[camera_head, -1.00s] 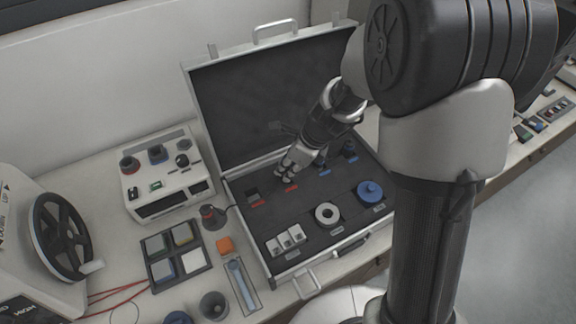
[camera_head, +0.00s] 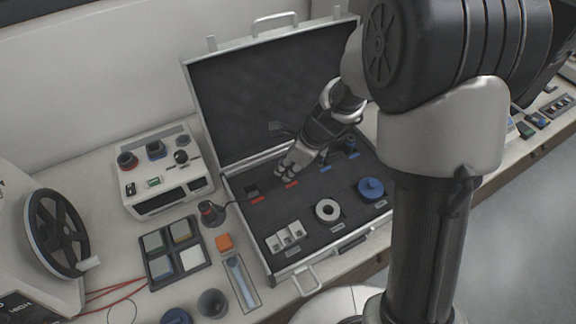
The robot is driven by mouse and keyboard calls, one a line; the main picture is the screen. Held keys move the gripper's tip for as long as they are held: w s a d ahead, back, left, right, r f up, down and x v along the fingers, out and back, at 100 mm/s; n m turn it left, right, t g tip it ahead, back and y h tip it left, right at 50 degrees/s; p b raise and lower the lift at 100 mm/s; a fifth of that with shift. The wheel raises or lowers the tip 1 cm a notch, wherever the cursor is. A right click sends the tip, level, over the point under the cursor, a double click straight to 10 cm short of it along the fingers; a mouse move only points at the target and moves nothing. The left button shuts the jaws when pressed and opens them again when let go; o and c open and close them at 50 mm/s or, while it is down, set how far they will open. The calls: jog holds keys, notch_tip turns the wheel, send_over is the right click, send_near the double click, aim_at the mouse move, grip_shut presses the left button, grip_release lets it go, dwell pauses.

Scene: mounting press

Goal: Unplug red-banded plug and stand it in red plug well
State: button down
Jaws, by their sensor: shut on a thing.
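My gripper (camera_head: 285,168) is over the back of the open case, low above the dark foam, shut with its fingers pointing down and to the left. What it holds is hidden by the fingers; I cannot make out the plug or its red band there. One red label (camera_head: 291,184) lies just in front of the fingertips. A second red label (camera_head: 257,199) lies to the left, in front of a square dark recess (camera_head: 252,190). A black piece with a red band (camera_head: 211,213) stands on the bench left of the case, with a thin dark cable running right toward the case.
The case (camera_head: 284,274) also holds a grey ring (camera_head: 327,210), a blue knobbed disc (camera_head: 371,188) and white blocks (camera_head: 286,237).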

jog(key=shift+f, duration=0.25)
jog(key=c, duration=1.4)
grip_release()
jog(key=shift+c, duration=0.2)
jog(key=shift+o, duration=0.4)
jog(key=o, duration=0.5)
notch_tip(320, 180, up, 8)
jog(key=p, duration=0.7)
jog(key=shift+f, duration=0.25)
